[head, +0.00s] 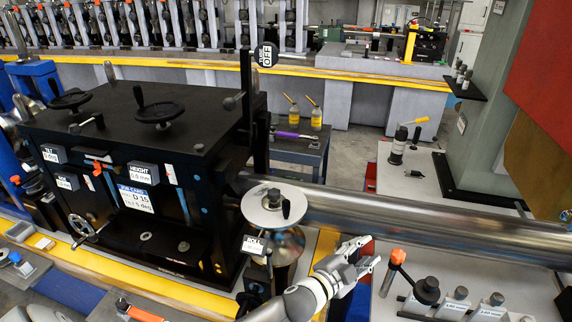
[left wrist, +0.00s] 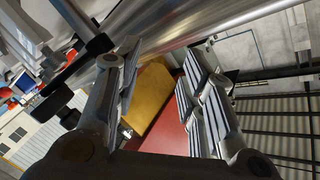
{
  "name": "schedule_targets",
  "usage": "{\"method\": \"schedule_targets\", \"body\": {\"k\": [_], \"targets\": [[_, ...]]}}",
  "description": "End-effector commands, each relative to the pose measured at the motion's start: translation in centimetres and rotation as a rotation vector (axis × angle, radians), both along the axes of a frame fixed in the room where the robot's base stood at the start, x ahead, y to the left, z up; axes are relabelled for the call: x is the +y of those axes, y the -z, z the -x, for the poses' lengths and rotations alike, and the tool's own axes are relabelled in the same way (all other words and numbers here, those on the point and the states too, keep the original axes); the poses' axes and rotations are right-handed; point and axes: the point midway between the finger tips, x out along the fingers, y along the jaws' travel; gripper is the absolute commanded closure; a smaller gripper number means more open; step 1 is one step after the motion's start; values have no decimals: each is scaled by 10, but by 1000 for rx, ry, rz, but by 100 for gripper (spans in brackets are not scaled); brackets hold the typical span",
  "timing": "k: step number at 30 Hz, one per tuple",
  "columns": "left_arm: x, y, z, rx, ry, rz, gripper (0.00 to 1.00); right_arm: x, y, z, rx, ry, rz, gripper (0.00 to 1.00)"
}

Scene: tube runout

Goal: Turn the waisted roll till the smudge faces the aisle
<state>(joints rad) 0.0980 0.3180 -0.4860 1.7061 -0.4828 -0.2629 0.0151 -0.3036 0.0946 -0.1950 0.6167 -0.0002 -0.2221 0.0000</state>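A shiny rounded metal roll (head: 287,246), which looks like the waisted roll, stands under a pale round plate (head: 273,204) at the front right corner of the black machine. The plate hides its top; its waist is not clear. I cannot make out a smudge on it. A long steel tube (head: 430,225) runs right from beside it. My left gripper (head: 372,252) is open and empty, right of the roll and apart from it, in front of the tube. In the left wrist view the left gripper (left wrist: 163,55) has its fingers spread with nothing between. My right gripper is not in view.
The black machine (head: 150,115) with handwheels fills the left. A tag (head: 254,245) hangs beside the roll. An orange-topped handle (head: 397,258) and several knobbed posts stand on the grey bench at right. A small dark table (head: 300,145) holds yellow bottles behind the tube.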

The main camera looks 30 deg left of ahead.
Motion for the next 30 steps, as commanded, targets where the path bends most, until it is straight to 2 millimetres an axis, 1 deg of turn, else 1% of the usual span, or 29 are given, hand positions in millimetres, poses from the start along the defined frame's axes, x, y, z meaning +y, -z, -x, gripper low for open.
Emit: {"method": "schedule_targets", "body": {"k": [1, 2, 3, 5, 6, 8, 10, 12, 14, 15, 17, 18, 20, 21, 23, 24, 27, 30], "targets": [[-19, -43, -13, -133, 96, -60, 63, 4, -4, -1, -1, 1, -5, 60], [-32, -64, -16, -210, 158, -98, 63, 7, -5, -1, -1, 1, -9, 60], [-50, -92, -18, -315, 248, -156, 63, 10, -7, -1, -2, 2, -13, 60], [-75, -126, -14, -458, 389, -250, 63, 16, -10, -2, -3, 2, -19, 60], [-90, -143, -9, -546, 483, -318, 63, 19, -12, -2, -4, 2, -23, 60], [-109, -161, 3, -661, 628, -426, 63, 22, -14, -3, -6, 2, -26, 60], [-122, -171, 16, -770, 800, -567, 63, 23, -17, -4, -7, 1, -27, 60], [-125, -171, 29, -848, 974, -719, 63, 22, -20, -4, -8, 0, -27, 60], [-118, -167, 36, -886, 1120, -858, 63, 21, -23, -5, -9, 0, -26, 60], [-109, -162, 39, -895, 1217, -953, 63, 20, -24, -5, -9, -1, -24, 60], [-86, -154, 40, -881, 1359, -1100, 63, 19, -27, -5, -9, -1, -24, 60], [-66, -149, 39, -854, 1448, -1200, 63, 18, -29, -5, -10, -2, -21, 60], [-29, -145, 36, -783, 1576, -1345, 63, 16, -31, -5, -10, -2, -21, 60], [-1, -146, 32, -719, 1652, -1437, 63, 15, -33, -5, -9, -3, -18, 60], [43, -151, 28, -601, 1751, -1562, 63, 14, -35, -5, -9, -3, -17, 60], [71, -157, 26, -517, 1806, -1629, 63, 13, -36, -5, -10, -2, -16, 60], [129, -173, 24, -318, 1897, -1747, 63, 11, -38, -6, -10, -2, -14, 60], [169, -189, 27, -167, 1946, -1808, 63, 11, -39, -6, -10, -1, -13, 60]]}}
